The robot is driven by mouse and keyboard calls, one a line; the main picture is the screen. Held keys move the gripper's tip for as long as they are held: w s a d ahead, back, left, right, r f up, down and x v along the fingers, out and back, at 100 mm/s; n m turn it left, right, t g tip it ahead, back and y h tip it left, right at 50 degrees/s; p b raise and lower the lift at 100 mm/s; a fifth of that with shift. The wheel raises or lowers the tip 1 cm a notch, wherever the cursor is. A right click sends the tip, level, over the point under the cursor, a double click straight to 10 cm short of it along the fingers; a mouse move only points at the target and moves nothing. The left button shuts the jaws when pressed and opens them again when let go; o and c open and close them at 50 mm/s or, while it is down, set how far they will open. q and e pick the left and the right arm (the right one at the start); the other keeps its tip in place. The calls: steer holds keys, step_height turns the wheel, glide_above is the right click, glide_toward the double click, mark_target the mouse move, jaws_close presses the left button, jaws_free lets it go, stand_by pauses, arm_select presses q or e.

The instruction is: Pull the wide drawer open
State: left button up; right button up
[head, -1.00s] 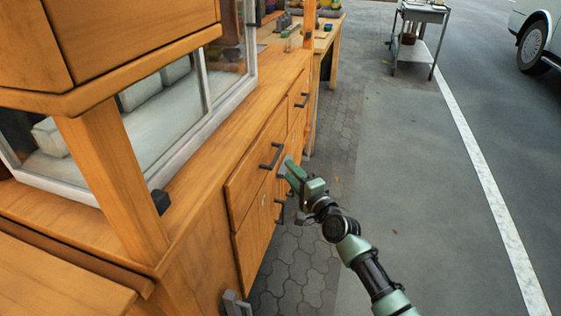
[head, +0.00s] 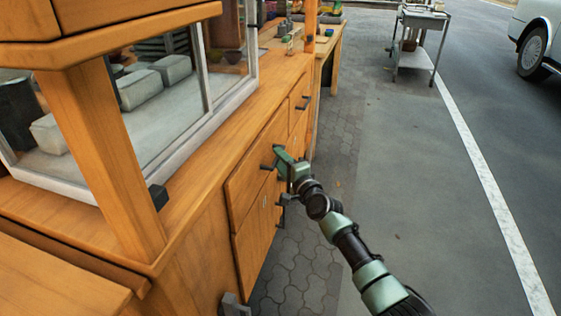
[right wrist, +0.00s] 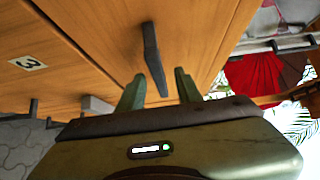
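The wide drawer (head: 243,186) is the upper wooden front on the near part of the cabinet and looks closed, flush with the cabinet. Its dark bar handle (head: 267,167) is partly hidden by my right gripper (head: 279,156). In the right wrist view the handle (right wrist: 153,60) stands out from the wood between the two green fingers of my right gripper (right wrist: 158,90). The fingers are apart, one on each side of the bar, with gaps visible. My left gripper is not in view.
Below is a cabinet door (head: 253,235). A smaller drawer handle (head: 302,103) sits further along the front. A label with a 3 (right wrist: 27,62) shows in the wrist view. Paving to the right is clear; a metal cart (head: 418,45) stands far off.

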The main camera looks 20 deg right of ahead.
jaws_close()
stand_by(1.3)
